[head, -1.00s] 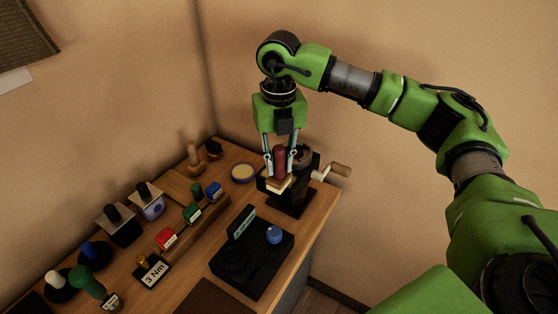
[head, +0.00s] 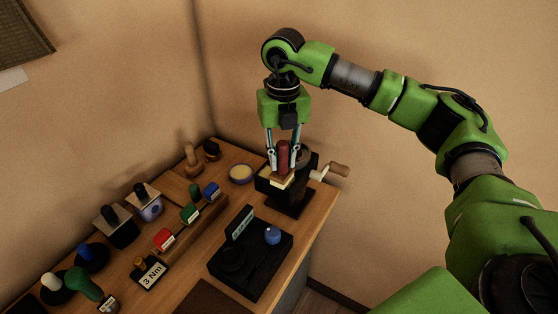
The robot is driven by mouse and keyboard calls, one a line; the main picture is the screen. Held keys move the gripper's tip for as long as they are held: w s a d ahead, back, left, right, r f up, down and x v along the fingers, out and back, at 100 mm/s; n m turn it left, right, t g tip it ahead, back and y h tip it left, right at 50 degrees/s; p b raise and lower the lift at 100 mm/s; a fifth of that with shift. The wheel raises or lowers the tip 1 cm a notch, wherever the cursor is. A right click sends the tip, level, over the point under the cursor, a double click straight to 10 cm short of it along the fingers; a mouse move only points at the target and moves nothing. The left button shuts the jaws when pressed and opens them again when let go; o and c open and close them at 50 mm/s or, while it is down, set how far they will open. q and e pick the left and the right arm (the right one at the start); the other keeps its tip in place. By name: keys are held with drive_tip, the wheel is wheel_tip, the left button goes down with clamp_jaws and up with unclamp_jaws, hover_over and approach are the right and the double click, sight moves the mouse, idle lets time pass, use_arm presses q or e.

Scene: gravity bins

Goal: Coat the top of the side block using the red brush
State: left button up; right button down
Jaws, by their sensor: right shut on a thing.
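My right gripper (head: 283,157) points down at the back right corner of the bench and is shut on the red brush. The brush (head: 284,151) is upright, with its red handle between the fingers and its pale lower end (head: 281,184) below them. That end is at the near side of a black vise-like fixture (head: 292,201). A pale-topped block (head: 264,174) shows just left of the brush, partly hidden by the gripper and brush. I cannot tell whether the brush touches it. My left gripper is out of view.
A crank handle (head: 338,170) sticks out right of the fixture. A round dish with pale contents (head: 241,173) stands to its left. A black tray (head: 250,268) with a blue knob (head: 272,236) lies in front. A wooden rack (head: 196,227) and several handled tools fill the left side.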

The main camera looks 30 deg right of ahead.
drive_tip(key=shift+a, duration=0.1)
idle(0.3)
drive_tip(key=shift+s+a+f, duration=0.1)
drive_tip(key=shift+s+a, duration=0.55)
drive_tip(key=shift+a, duration=0.35)
drive_tip(key=shift+d, duration=0.1)
drive_tip(key=shift+w+d+b, duration=0.2)
drive_tip(key=shift+w+d, duration=0.15)
drive_tip(key=shift+d, duration=0.2)
drive_tip(key=shift+w+d+b, duration=0.15)
drive_tip(key=shift+w+d, duration=0.15)
drive_tip(key=shift+d, duration=0.2)
drive_tip(key=shift+s+a, duration=0.1)
drive_tip(key=shift+a, duration=0.05)
drive_tip(key=shift+s+a, duration=0.3)
drive_tip(key=shift+a, duration=0.2)
drive_tip(key=shift+s+a, duration=0.25)
drive_tip(key=shift+a, duration=0.25)
drive_tip(key=shift+d, duration=0.1)
